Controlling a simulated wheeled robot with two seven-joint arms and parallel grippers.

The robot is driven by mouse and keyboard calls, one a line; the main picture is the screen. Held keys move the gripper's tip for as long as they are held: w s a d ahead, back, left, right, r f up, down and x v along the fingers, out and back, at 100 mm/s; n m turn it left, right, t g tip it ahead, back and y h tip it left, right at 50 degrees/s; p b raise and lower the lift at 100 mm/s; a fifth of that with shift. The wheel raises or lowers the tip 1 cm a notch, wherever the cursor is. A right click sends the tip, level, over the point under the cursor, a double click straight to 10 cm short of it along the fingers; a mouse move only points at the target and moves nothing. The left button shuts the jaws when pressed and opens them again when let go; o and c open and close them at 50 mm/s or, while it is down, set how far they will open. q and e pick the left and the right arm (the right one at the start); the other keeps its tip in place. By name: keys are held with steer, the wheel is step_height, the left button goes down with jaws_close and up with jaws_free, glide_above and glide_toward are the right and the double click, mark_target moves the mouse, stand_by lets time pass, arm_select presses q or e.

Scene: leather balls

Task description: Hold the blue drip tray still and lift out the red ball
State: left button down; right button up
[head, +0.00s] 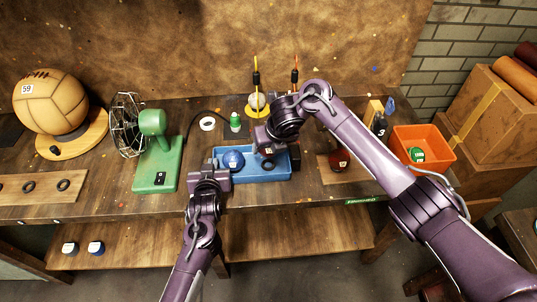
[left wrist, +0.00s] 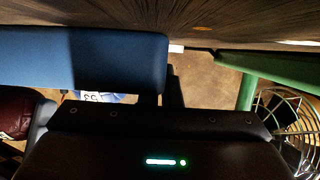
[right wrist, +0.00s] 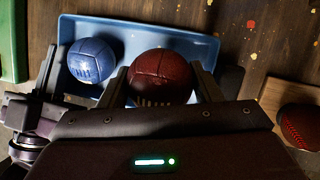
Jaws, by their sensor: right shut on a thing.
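The blue drip tray (head: 265,178) lies on the bench; the right wrist view shows its far rim (right wrist: 150,24). A blue ball (head: 233,160) sits in its left part. The red ball (right wrist: 160,77) is beside it, between the fingers of my right gripper (right wrist: 162,88), which is shut on it from above. I cannot tell whether the ball touches the tray floor. In the head view my right gripper hides most of it. My left gripper (head: 210,167) is at the tray's front left corner, its fingers apart; the left wrist view shows the tray wall (left wrist: 115,60) close by.
A green fan (head: 160,155) stands left of the tray. A dark red ball (right wrist: 298,126) lies on a wooden board to the right, near an orange bin (head: 437,140).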

step_height(320, 180, up, 5)
steer(key=shift+f, duration=0.1)
arm_select(q)
steer(key=c, duration=1.6)
jaws_free()
steer(key=shift+o, duration=0.2)
steer(key=v, duration=1.2)
steer(key=shift+w, duration=0.1)
